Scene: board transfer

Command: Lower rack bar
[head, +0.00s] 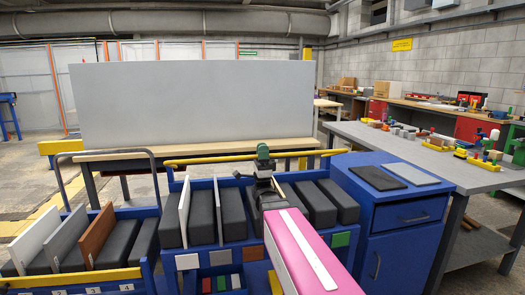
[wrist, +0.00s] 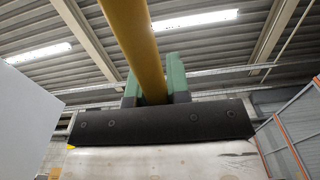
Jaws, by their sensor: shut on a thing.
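The yellow rack bar (head: 215,160) runs across the back of the blue middle rack (head: 205,184), above the dark blocks in it. It lies about level in the head view. My gripper (head: 263,152) is at the middle of this bar. In the wrist view the bar (wrist: 136,40) passes between my green fingers (wrist: 154,88), which are shut on it. My arm hides part of the rack below the gripper.
A left rack with its own low yellow bar (head: 75,278) holds boards and dark blocks. A large grey panel (head: 195,105) stands behind on a bench. A blue cabinet (head: 395,210) is close on the right, beside a grey table (head: 455,175) with small coloured parts.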

